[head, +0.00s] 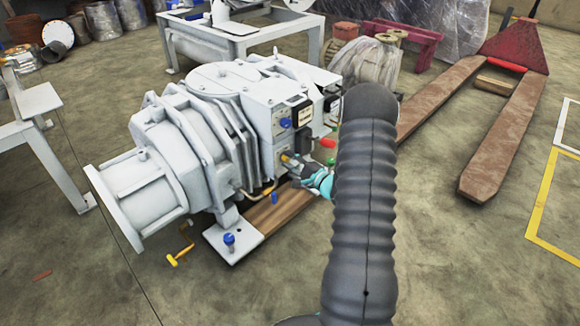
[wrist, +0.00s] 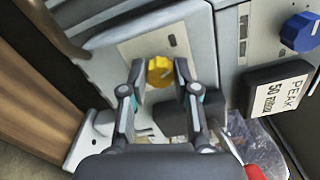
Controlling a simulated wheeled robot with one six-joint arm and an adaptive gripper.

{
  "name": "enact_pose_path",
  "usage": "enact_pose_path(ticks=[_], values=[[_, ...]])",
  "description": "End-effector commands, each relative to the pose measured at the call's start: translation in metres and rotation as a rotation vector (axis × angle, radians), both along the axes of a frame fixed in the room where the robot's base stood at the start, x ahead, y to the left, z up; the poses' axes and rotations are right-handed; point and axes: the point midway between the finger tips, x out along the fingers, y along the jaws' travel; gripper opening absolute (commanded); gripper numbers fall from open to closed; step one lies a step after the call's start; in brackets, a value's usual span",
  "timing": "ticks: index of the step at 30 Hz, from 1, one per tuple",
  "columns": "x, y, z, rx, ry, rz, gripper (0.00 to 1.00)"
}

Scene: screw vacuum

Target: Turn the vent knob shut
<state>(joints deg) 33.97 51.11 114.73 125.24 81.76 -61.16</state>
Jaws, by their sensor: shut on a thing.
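A white vacuum pump (head: 165,140) stands at the left and middle of the head view. A small yellow knob (head: 285,157), which I take to be the vent knob, sits low on its near side panel. In the wrist view the yellow knob (wrist: 159,71) is on a light plate, with a finger on each side of it. My gripper (head: 296,165) is at the knob and shut on it; it also shows in the wrist view (wrist: 159,82). Part of the gripper is hidden behind my dark arm in the head view.
A blue knob (wrist: 300,32) and a black label block (wrist: 281,90) are right of the yellow knob in the wrist view. A red part (wrist: 240,148) is close to the right finger. A pallet jack (head: 500,95) stands at the right; floor is open in front.

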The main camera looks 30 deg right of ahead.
Motion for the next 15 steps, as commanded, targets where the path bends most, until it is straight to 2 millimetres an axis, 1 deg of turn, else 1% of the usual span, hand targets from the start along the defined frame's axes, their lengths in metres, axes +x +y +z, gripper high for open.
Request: enact_pose_path(ticks=[6,15], values=[[0.0002,0.0011,-0.0005,-0.148,-0.053,0.002,0.00],[0.0003,0.0013,-0.0006,-0.267,-0.097,0.002,0.00]])
